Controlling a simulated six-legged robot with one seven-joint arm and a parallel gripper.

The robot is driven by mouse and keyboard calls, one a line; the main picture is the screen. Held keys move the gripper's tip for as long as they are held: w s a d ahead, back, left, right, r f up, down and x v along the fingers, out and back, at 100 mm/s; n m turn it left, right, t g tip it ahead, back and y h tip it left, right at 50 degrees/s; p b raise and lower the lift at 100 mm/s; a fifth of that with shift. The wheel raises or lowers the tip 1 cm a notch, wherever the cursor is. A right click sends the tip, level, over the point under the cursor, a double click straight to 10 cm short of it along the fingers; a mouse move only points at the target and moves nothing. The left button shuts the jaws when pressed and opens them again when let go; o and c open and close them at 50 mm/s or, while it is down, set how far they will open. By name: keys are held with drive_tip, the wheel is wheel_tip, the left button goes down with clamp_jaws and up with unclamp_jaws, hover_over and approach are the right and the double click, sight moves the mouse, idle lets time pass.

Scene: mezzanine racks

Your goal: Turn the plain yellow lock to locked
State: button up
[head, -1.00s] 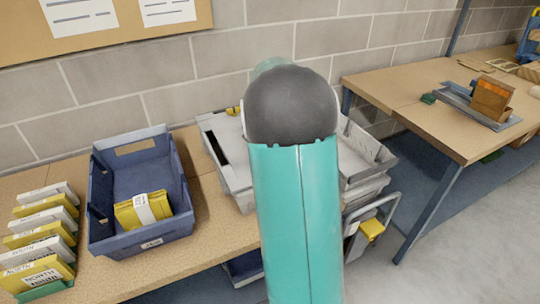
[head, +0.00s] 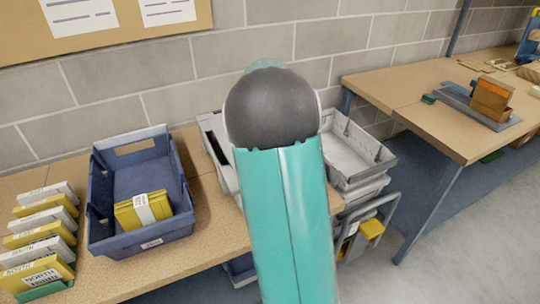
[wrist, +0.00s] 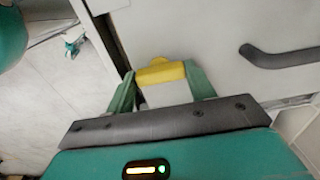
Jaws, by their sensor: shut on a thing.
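In the wrist view, the plain yellow lock (wrist: 160,72) is a small yellow piece against a pale grey panel (wrist: 190,25). My gripper (wrist: 159,82) has its two green fingers on either side of the yellow piece and is shut on it. The piece lies slightly tilted across the picture. No marking shows whether it is at locked. In the head view, my arm hides my gripper and the lock.
A dark handle (wrist: 280,57) sits on the panel right of my gripper. In the head view, a blue bin (head: 135,243) holds yellow packets (head: 143,210), with several upright packets (head: 40,230) beside it. Grey trays (head: 355,150) stand behind my arm. Another table (head: 430,105) stands right.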

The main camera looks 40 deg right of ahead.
idle(0.4)
drive_tip(key=o, duration=1.4)
wheel_tip(320, 180, up, 14)
drive_tip(key=shift+f, duration=0.1)
